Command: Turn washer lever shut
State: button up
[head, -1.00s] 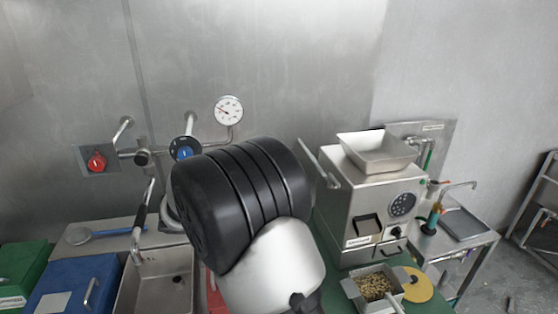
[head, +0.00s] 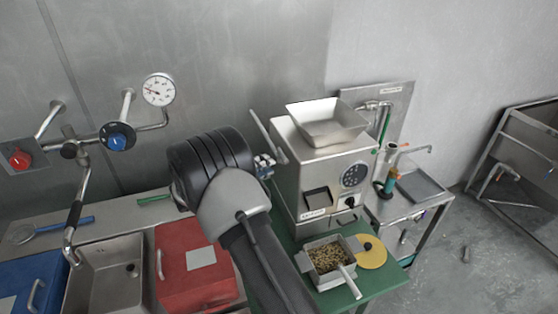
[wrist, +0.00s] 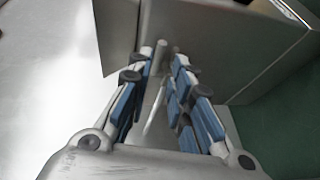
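My gripper (head: 266,164) is beside the left side of the steel grinder (head: 325,180), close to the grinder's angled side lever (head: 265,135). In the wrist view my gripper (wrist: 164,62) has its blue-padded fingers apart. A thin metal rod (wrist: 153,108) shows in the gap between them; contact is not clear. I cannot tell for sure which part is the washer lever. A labelled wall panel (head: 398,92) behind the grinder carries pipework and an upright green part (head: 385,123).
A steel hopper (head: 327,119) tops the grinder. A bean box (head: 325,262) and yellow disc (head: 371,252) are in front on the green table (head: 372,287). A red bin (head: 200,283), sink (head: 100,285) and gauge (head: 158,89) are left.

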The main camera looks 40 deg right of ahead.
aim_at(283, 156)
jog(key=x, duration=0.7)
jog(key=shift+c, duration=0.6)
grip_shut()
